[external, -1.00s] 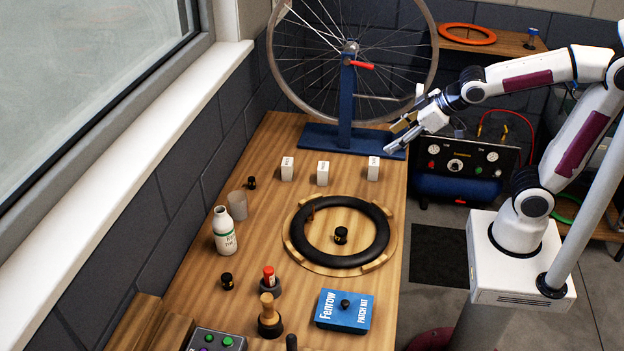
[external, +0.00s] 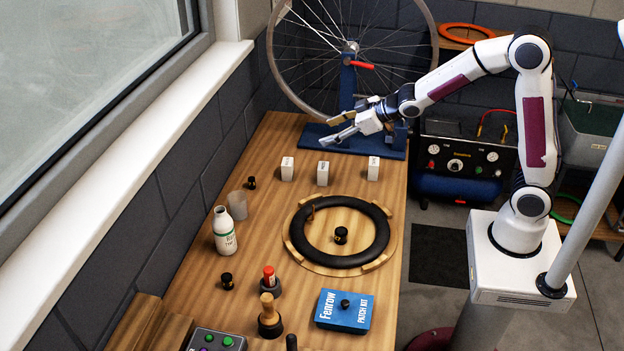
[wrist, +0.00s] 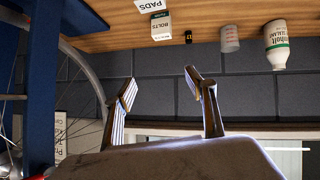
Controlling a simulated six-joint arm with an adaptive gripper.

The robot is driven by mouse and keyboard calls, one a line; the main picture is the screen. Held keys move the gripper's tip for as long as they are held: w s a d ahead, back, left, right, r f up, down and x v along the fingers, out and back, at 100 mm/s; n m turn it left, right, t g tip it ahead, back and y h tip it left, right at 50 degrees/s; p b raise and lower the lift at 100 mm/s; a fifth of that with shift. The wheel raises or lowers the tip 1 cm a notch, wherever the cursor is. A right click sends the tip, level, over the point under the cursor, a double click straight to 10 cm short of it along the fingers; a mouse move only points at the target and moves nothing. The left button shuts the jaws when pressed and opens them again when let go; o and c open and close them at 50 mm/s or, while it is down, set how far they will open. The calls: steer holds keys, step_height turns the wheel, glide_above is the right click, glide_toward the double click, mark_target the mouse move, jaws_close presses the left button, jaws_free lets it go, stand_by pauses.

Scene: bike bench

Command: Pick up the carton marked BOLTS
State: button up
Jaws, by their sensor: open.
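The carton marked BOLTS (wrist: 161,26) is a small white box with dark lettering, near the top of the wrist view. It matches the leftmost white carton (external: 287,168) in the external view, standing on the bench, where its lettering is too small to read. A carton marked PADS (wrist: 150,5), cut by the top edge, is closer to the wrist camera; it appears to be the middle carton (external: 323,173). My gripper (external: 330,131) is open and empty above the bench's far end, beyond the cartons and apart from them. Its two fingers (wrist: 160,80) show spread in the wrist view.
A third white carton (external: 374,168) stands to the right. The wheel (external: 300,60) on its blue stand (external: 345,110) is close behind my gripper. A black knob (external: 251,183), a cup (external: 237,205) and a bottle (external: 224,232) stand near the wall. A tyre (external: 296,238) lies in front.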

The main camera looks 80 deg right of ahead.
steer(key=w+d+f+t+y, duration=0.1)
steer(key=w+d+f, duration=0.1)
steer(key=w+f, duration=0.35)
steer(key=n+t+y, duration=0.1)
steer(key=y, duration=0.1)
glide_toward(292, 162)
steer(key=shift+d+x, duration=0.15)
steer(key=shift+x, duration=0.95)
steer(key=shift+d+x, duration=0.15)
steer(key=shift+x, duration=1)
steer(key=shift+t, duration=0.3)
steer(key=shift+f, duration=0.1)
steer(key=shift+x, duration=1.3)
steer(key=shift+a+x, duration=0.15)
steer(key=shift+x, duration=1.15)
steer(key=shift+a+x, duration=0.15)
steer(key=shift+x, duration=1.1)
steer(key=shift+s+f, duration=0.1)
steer(key=shift+f, duration=0.05)
steer(key=shift+c, duration=0.5)
